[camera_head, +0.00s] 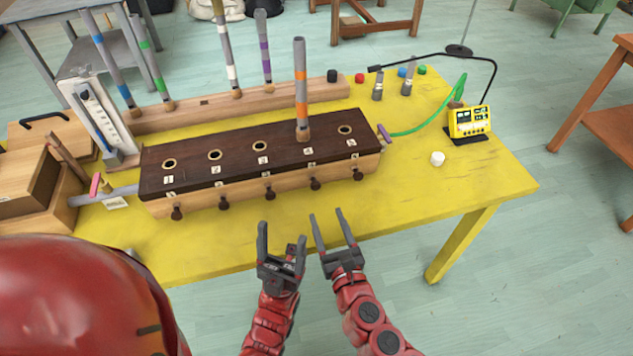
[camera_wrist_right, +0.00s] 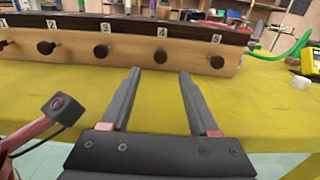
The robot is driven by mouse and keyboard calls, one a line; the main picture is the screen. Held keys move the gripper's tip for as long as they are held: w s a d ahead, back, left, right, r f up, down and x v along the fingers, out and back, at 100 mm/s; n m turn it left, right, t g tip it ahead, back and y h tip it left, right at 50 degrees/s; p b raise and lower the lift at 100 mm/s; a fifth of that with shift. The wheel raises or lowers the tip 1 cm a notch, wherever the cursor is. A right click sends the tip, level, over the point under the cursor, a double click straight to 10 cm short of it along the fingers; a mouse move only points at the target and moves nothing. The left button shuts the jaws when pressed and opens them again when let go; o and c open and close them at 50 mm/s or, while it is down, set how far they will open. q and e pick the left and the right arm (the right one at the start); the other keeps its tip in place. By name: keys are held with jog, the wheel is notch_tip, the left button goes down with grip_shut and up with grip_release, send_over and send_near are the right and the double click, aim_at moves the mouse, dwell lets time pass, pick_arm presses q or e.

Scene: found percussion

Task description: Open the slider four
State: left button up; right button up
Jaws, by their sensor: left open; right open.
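A dark wooden chest (camera_head: 250,160) with a light front stands on the yellow table, with numbered holes on top and a row of dark slider knobs along its front. Slider four's knob (camera_head: 315,184) is below the label 4. It also shows in the right wrist view (camera_wrist_right: 160,56), straight ahead between my fingertips. A grey pipe with orange bands (camera_head: 301,90) stands upright at hole four. My right gripper (camera_head: 327,214) is open and empty, in front of the knob and apart from it. My left gripper (camera_head: 282,234) is open and empty at the table's front edge.
The other knobs, such as knob three (camera_wrist_right: 100,52) and knob five (camera_wrist_right: 216,62), flank slider four. The table's front strip is clear.

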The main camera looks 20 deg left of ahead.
aim_at(316, 188)
jog(key=x, duration=0.9)
jog(key=shift+w+a+p, duration=0.15)
jog(key=shift+w+p, duration=0.2)
jog(key=shift+w+a, duration=0.4)
jog(key=shift+w, duration=0.05)
jog(key=shift+c, duration=0.3)
grip_shut()
